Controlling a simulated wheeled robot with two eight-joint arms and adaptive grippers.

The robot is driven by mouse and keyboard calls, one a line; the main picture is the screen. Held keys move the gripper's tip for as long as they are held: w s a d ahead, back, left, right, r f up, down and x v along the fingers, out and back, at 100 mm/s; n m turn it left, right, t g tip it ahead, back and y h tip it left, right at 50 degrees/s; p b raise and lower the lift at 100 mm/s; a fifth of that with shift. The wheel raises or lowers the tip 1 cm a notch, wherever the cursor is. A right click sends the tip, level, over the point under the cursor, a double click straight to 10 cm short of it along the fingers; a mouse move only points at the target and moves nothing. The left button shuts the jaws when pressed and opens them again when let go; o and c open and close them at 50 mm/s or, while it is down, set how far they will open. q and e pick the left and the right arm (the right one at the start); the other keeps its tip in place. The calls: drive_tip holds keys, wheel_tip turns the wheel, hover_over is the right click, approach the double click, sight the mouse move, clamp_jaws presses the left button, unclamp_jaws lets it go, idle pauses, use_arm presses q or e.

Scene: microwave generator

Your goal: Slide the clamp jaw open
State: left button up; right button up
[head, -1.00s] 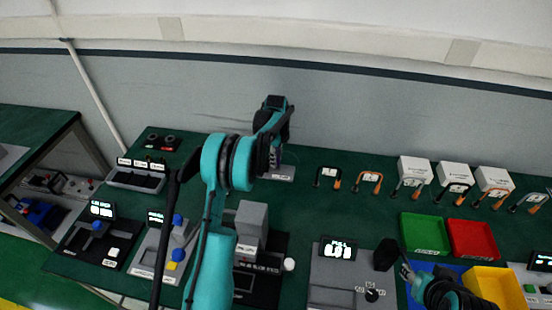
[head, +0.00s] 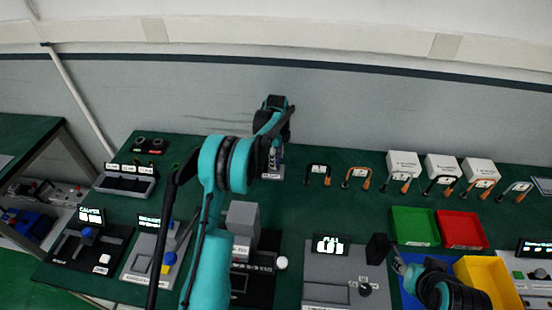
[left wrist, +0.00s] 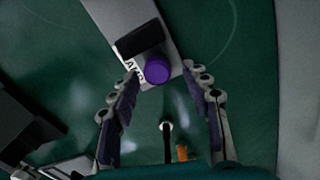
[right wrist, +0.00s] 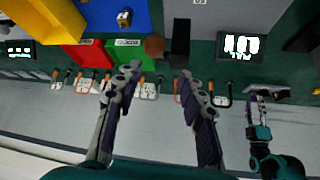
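The clamp (left wrist: 105,18) is a pale grey bar with a black block (left wrist: 139,40), a purple knob (left wrist: 156,68) and a partly hidden label, seen in the left wrist view. In the head view its grey base (head: 272,175) stands at the back of the green bench, mostly covered by my left arm. My left gripper (left wrist: 161,71) is open. Its fingertips lie on either side of the purple knob in the picture; I cannot tell whether they touch it. My right gripper (right wrist: 159,72) is open and empty above the right part of the bench.
Several padlock-like shackles (head: 357,176) and white boxes (head: 402,164) line the back right. Green (head: 414,225), red (head: 462,228) and yellow (head: 488,275) bins stand at right. A display panel (head: 330,244) and black block (head: 377,248) are near my right arm.

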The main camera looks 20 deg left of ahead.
use_arm(q)
wheel_tip(320, 180, up, 12)
idle(0.5)
drive_tip(key=shift+f, duration=0.1)
